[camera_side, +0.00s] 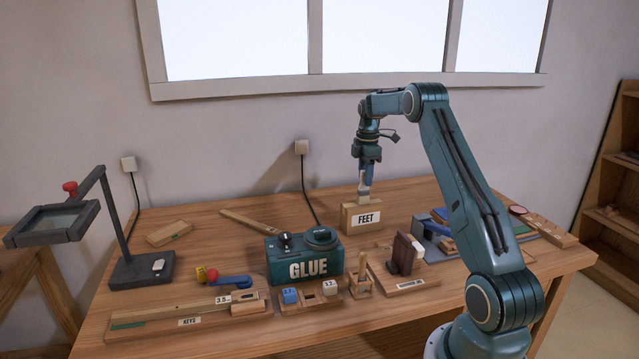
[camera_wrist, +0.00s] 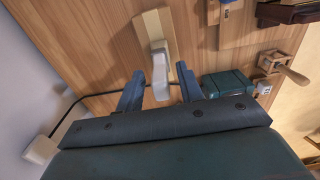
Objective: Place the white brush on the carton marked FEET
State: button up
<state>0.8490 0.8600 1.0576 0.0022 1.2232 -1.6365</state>
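The carton marked FEET (camera_side: 362,218) is a tan box with a white label, standing towards the back of the table. The white brush (camera_side: 364,190) is at the carton's top, below my gripper (camera_side: 367,173). In the wrist view the white brush (camera_wrist: 160,72) lies between the two blue fingers of my gripper (camera_wrist: 160,85), with a gap visible on each side. The fingers look open. Its far end overlaps the pale top of the carton (camera_wrist: 153,22). The exact contact between brush and carton is hard to make out.
A green GLUE box (camera_side: 305,262) stands left and in front of the carton. A wooden rack with dark blocks (camera_side: 403,255) is at the front right. A lamp-like magnifier stand (camera_side: 140,268) is at the left. A long wooden strip (camera_side: 250,222) lies behind the GLUE box.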

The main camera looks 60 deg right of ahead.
notch_tip(320, 180, up, 10)
dwell(0.5)
dwell(0.5)
